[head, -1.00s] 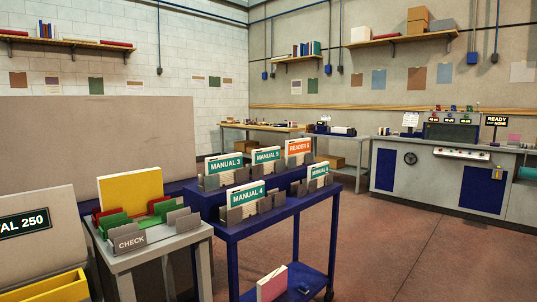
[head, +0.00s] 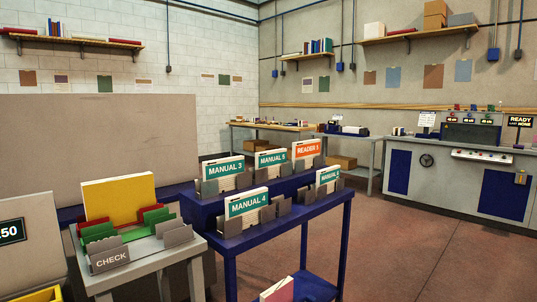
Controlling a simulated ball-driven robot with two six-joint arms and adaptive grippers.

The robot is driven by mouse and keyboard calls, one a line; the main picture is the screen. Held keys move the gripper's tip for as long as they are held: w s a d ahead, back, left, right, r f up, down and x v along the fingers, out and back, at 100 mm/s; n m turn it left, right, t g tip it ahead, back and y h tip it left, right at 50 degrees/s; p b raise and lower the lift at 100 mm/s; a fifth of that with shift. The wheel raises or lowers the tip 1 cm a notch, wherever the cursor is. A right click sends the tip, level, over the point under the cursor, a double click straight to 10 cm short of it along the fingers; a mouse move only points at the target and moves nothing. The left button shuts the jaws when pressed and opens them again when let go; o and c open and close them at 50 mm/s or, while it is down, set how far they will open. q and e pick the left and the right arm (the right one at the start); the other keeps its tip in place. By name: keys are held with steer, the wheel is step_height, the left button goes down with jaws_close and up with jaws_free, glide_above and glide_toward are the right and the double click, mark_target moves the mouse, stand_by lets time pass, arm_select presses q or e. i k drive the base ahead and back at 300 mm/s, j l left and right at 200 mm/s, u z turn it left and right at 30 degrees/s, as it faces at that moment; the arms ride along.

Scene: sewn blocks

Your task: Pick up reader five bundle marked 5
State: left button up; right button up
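The reader bundle (head: 306,148) is a white block with an orange label reading READER; its digit is too small to be sure of. It stands upright at the back right of the blue cart's (head: 290,226) raised tier, in a grey holder. Beside it are white bundles with green labels: MANUAL 5 (head: 271,158) and MANUAL 3 (head: 223,169). MANUAL 4 (head: 247,203) and another manual (head: 328,176) stand in front on the lower level. Neither of my grippers is in view.
A grey CHECK stand (head: 110,258) with red and green dividers and a yellow board (head: 118,196) is at the left. A partly cut-off bundle (head: 278,290) lies on the cart's lower shelf. Open floor (head: 410,250) lies right of the cart, before a grey machine counter (head: 455,185).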

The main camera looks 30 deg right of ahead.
mark_target(308, 150)
steer(key=i+l+u, duration=0.25)
steer(key=l, duration=0.5)
steer(key=l+u, duration=0.25)
steer(key=l, duration=0.5)
steer(key=i+l+u, duration=0.1)
steer(key=l+u, duration=0.2)
steer(key=l, duration=0.5)
